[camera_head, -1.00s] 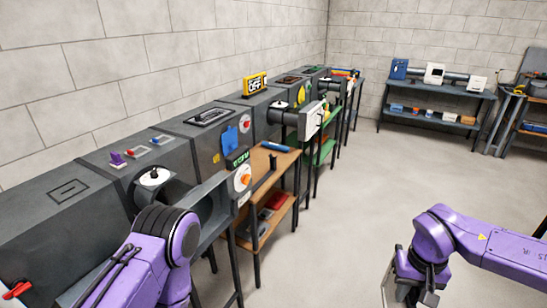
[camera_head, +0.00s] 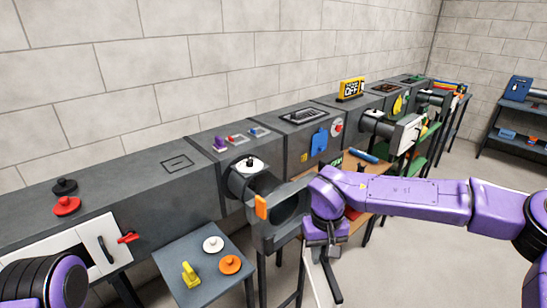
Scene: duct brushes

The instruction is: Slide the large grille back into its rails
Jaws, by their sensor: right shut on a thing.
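My right gripper (camera_head: 325,240) hangs from the purple arm at the centre right, fingers pointing down. It is shut on a pale flat panel (camera_head: 319,280), which looks like the large grille, seen nearly edge-on and cut by the bottom of the picture. A dark bar (camera_head: 331,277) shows beside the panel. The fingertips are mostly hidden. A grey open frame (camera_head: 270,236) with an orange tab (camera_head: 262,207) stands just left of the gripper, at the duct's round outlet. I cannot tell whether this frame carries the rails. Only part of my left arm shows at bottom left; its gripper is out of view.
A small grey table (camera_head: 205,265) left of the frame holds a yellow piece (camera_head: 190,273), a white knob (camera_head: 213,244) and an orange knob (camera_head: 230,264). The long grey duct (camera_head: 110,190) runs along the wall. A white door (camera_head: 60,250) is at left. Open floor (camera_head: 430,270) lies at right.

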